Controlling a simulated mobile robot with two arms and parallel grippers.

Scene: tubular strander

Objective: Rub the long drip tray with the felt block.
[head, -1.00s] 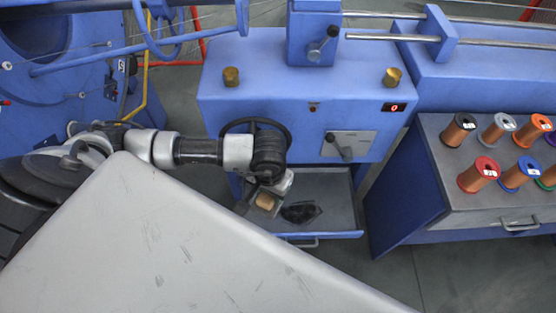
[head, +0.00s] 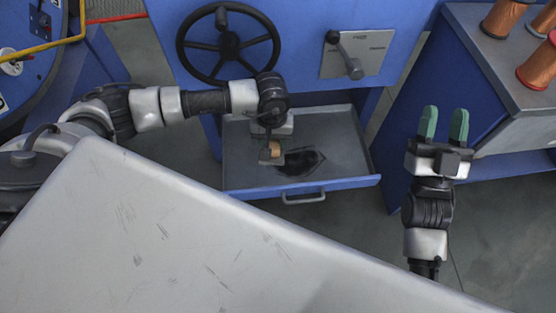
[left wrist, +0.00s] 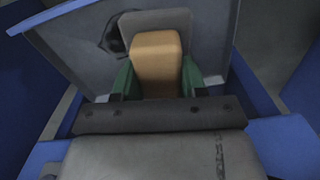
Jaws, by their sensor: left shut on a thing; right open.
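The long drip tray (head: 240,158) is a shallow grey tray with a blue front and a handle, pulled out below the blue machine. A dark patch (head: 305,160) lies on its floor. My left gripper (head: 268,153) is shut on the felt block (head: 276,148), over the tray just left of the dark patch. In the left wrist view the block (left wrist: 157,55) is tan with a grey pad at its far end, between green fingertips (left wrist: 157,82). I cannot tell whether the pad touches the tray. My right gripper (head: 443,124) is open and empty, right of the tray.
A black handwheel (head: 228,43) and a lever (head: 345,57) are on the machine front above the tray. A blue cabinet (head: 440,70) with copper spools (head: 500,18) stands at the right. Open floor lies right of the tray.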

